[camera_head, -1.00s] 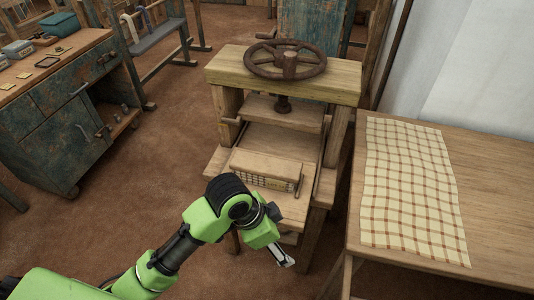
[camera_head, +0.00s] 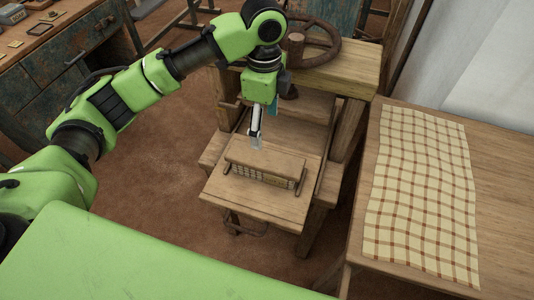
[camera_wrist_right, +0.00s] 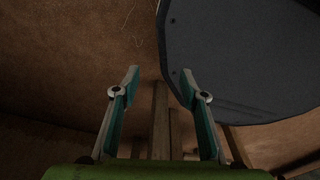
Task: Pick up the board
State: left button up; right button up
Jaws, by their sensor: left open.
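The board (camera_head: 264,163) is a flat wooden slab lying on a folded checked cloth (camera_head: 267,176) in the wooden press. Both rest on the press's pale wooden tray (camera_head: 262,203). My left gripper (camera_head: 256,143) points down from above at the board's back edge, open and seemingly empty. I cannot tell whether its tips touch the board. My right gripper (camera_wrist_right: 158,85) shows in the right wrist view, with its fingers spread and nothing between them.
The press's handwheel (camera_head: 312,42) and top beam (camera_head: 340,75) stand behind the board, close to my left arm. A table (camera_head: 500,200) with a checked cloth (camera_head: 422,190) is at the right. A worn blue cabinet (camera_head: 50,80) is at the left. Brown floor lies between.

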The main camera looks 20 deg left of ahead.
pick_arm(q)
send_over(265, 158)
notch_tip(265, 158, down, 7)
jog(key=shift+s+f, duration=0.1)
jog(key=shift+f, duration=0.05)
jog(key=shift+f+p, duration=0.3)
jog(key=shift+f, duration=0.2)
jog(key=shift+f+p, duration=0.4)
jog(key=shift+f, duration=1.9)
jog(key=c, duration=1.3)
pick_arm(e)
jog(key=shift+s+r, duration=0.4)
jog(key=shift+r, duration=0.3)
